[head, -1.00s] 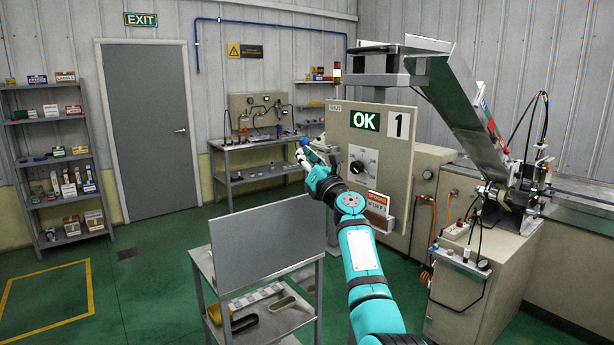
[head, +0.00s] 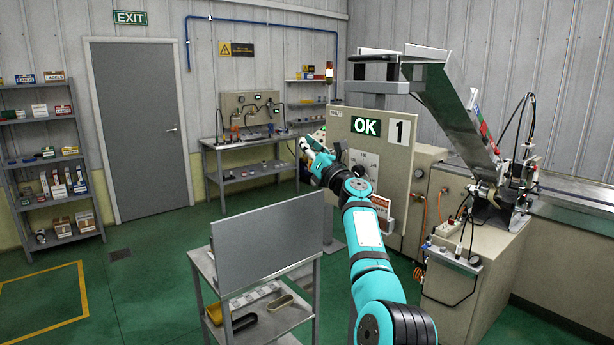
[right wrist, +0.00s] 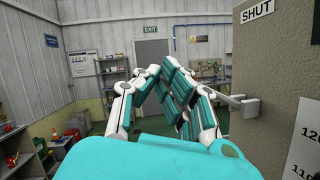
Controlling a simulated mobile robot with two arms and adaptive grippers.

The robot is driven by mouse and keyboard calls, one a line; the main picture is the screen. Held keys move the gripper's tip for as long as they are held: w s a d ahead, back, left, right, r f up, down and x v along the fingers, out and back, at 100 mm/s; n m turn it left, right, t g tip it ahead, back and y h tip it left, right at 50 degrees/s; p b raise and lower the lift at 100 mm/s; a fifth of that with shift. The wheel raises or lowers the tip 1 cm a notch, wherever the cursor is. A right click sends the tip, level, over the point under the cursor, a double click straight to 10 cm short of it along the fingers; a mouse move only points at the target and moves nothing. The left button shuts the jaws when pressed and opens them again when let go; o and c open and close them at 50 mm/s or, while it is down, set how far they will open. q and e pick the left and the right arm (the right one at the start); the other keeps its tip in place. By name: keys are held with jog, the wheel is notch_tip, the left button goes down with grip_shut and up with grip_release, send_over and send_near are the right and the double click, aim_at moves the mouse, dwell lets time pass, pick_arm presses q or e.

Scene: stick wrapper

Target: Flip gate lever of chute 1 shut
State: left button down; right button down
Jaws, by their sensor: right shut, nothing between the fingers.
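The chute 1 panel (head: 341,165) carries a number 1 sign (head: 400,129) and a lit green OK sign (head: 366,126). A SHUT label (right wrist: 257,12) is on its side in the right wrist view. Below that label, a pale grey lever (right wrist: 234,100) sticks out leftward from a block on the panel. My right gripper (head: 307,147) is at the panel's left edge, shut and empty. In the right wrist view its fingers (right wrist: 165,72) come together left of the lever. The right-hand finger is close to the lever tip; I cannot tell whether they touch. My left gripper is out of view.
A grey cart (head: 204,262) with an upright plate stands left of my right arm. The metal chute (head: 440,98) slopes down to the machine (head: 460,285) at right. A workbench (head: 240,146) is against the back wall. The green floor at left is open.

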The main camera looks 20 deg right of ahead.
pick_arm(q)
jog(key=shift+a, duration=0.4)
pick_arm(e)
jog(key=shift+d+f, duration=0.15)
jog(key=shift+d, duration=0.15)
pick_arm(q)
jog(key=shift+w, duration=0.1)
pick_arm(e)
jog(key=shift+f, duration=0.1)
